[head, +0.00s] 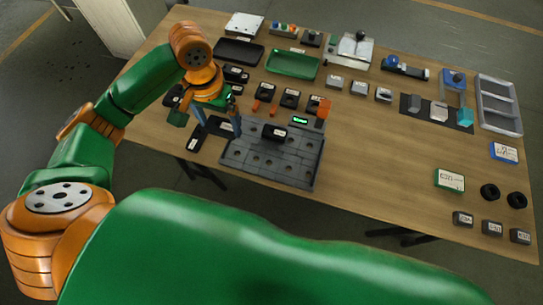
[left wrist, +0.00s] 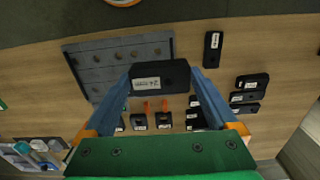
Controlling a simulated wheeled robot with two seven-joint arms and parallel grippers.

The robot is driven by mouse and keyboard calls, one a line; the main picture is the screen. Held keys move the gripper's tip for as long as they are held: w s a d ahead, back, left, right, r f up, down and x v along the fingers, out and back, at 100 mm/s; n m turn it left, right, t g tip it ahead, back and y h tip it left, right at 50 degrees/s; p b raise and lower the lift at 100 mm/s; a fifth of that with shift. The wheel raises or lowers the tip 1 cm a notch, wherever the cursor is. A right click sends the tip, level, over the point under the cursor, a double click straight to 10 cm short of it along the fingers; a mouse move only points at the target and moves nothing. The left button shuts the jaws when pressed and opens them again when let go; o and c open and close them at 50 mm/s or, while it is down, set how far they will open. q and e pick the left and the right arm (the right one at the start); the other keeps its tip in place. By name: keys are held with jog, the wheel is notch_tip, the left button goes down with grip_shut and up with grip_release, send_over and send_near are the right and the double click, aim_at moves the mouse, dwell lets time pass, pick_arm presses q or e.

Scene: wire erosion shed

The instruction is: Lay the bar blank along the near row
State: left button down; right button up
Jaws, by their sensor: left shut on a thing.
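My left gripper (head: 218,122) is shut on a black bar with a white label, which I take to be the bar blank. In the left wrist view the bar blank (left wrist: 150,80) lies crosswise between the blue fingertips of the gripper (left wrist: 161,80). It overlaps the edge of the grey plate (left wrist: 102,62), and its height above it is unclear. The grey plate (head: 262,165) has rows of round holes; its near row looks bare. In the head view the gripper is at the plate's far left corner. My right gripper is not in view.
Another black piece (head: 196,138) lies left of the plate. Orange-marked blocks (head: 290,98) and a green tray (head: 292,64) stand behind. The table right of the plate (head: 375,150) is clear.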

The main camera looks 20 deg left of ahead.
aim_at(205, 126)
pick_arm(q)
jog(key=a, duration=0.1)
jog(key=a+f, duration=0.1)
jog(key=s+a, duration=0.1)
jog(key=shift+a+f+p, duration=0.25)
jog(key=shift+f+p, duration=0.1)
jog(key=d+f, duration=0.3)
jog(key=d, duration=0.1)
jog(key=w+d+f, duration=0.1)
jog(key=d+f, duration=0.2)
jog(key=d, duration=0.2)
jog(key=w+d+f+p, duration=0.1)
jog(key=d+f, duration=0.2)
jog(key=d, duration=0.1)
jog(key=shift+w+d+f, duration=0.15)
jog(key=shift+f, duration=0.1)
jog(key=f, duration=0.3)
jog(key=shift+d+b, duration=0.25)
jog(key=shift+b, duration=0.1)
jog(key=shift+f, duration=0.35)
jog(key=shift+f, duration=0.4)
